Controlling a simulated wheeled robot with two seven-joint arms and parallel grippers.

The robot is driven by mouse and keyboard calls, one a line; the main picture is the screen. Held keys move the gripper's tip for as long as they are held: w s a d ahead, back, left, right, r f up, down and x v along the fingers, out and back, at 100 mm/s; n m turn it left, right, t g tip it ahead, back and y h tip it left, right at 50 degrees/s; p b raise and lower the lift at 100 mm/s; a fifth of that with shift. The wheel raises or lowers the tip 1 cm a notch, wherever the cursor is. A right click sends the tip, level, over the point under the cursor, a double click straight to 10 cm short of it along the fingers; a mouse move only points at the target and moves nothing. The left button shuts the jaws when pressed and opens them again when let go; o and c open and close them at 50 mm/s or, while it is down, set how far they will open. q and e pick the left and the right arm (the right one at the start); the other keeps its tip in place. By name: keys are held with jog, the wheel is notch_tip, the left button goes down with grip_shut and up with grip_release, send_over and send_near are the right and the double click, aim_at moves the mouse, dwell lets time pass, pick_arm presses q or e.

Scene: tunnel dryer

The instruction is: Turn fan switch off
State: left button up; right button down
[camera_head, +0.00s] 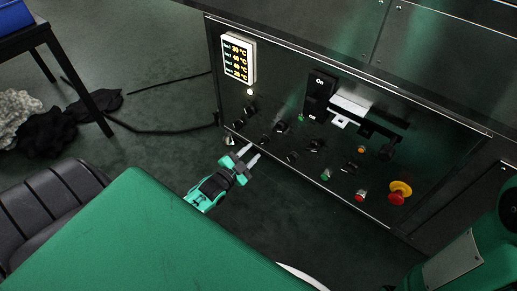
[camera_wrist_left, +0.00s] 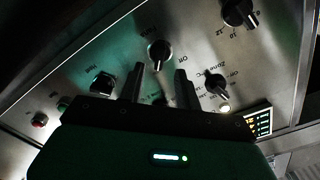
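Several dark rotary switches sit on the dryer's control panel (camera_head: 350,165). In the left wrist view one black knob (camera_wrist_left: 160,54) with an "Off" mark beside it lies just beyond and between my fingertips. My right gripper is out of view; only my right arm shows at the lower right.
A lit temperature display (camera_head: 238,58) is at the panel's upper left. A large On/Off switch (camera_head: 318,94), a white bracket (camera_head: 352,108) and a red emergency button (camera_head: 399,192) are farther right. A dark table (camera_head: 45,35) and a chair (camera_head: 45,205) stand left.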

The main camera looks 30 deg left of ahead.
aim_at(261, 144)
pick_arm(q)
jog(key=shift+w+d+b, duration=0.2)
jog(key=shift+w+b, duration=0.7)
jog(key=shift+w, duration=1.45)
grip_shut()
